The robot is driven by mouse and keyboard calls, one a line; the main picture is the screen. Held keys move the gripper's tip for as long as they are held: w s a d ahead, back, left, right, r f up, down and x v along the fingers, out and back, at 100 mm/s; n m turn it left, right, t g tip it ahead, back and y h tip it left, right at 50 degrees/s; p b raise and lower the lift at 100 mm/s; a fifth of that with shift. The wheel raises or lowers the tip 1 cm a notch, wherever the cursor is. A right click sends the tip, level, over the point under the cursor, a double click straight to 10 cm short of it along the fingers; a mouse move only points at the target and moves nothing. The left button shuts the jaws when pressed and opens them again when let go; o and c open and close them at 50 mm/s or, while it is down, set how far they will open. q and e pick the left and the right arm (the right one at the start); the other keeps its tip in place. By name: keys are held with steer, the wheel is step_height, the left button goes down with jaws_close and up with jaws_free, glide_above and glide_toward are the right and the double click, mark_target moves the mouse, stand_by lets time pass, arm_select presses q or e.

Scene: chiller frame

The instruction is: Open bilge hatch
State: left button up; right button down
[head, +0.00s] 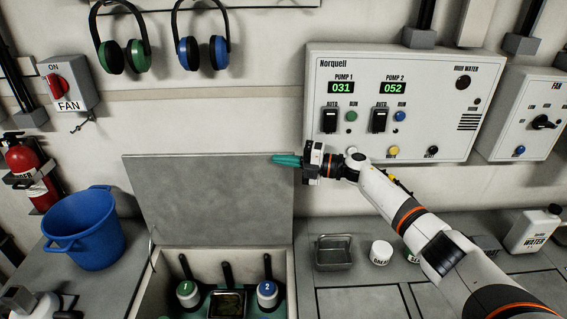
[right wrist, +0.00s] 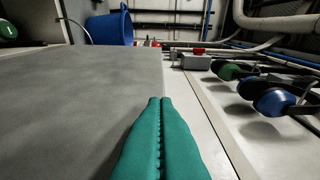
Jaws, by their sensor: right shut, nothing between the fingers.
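The grey bilge hatch lid (head: 210,200) stands raised, close to upright near the back wall. Below it the hatch opening (head: 284,262) is uncovered, showing a green-marked pump 1 (head: 188,292), a blue-marked pump 2 (head: 267,292) and a dark strainer box (head: 228,303) between them. My right gripper (head: 275,160) is shut and empty, its teal fingers at the lid's top right corner. In the right wrist view the shut fingers (right wrist: 160,102) lie over the edge of the lid (right wrist: 80,100); whether they touch it I cannot tell. My left gripper is not in view.
A blue bucket (head: 86,230) stands left of the hatch. A metal tray (head: 333,252) and white tub (head: 381,252) stand on the right. The Norquell panel (head: 390,100) is on the wall behind my right arm. Ear defenders (head: 200,42) hang above.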

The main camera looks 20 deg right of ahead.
steer(key=b+v, duration=0.2)
steer(key=v, duration=1)
steer(key=shift+f, duration=0.15)
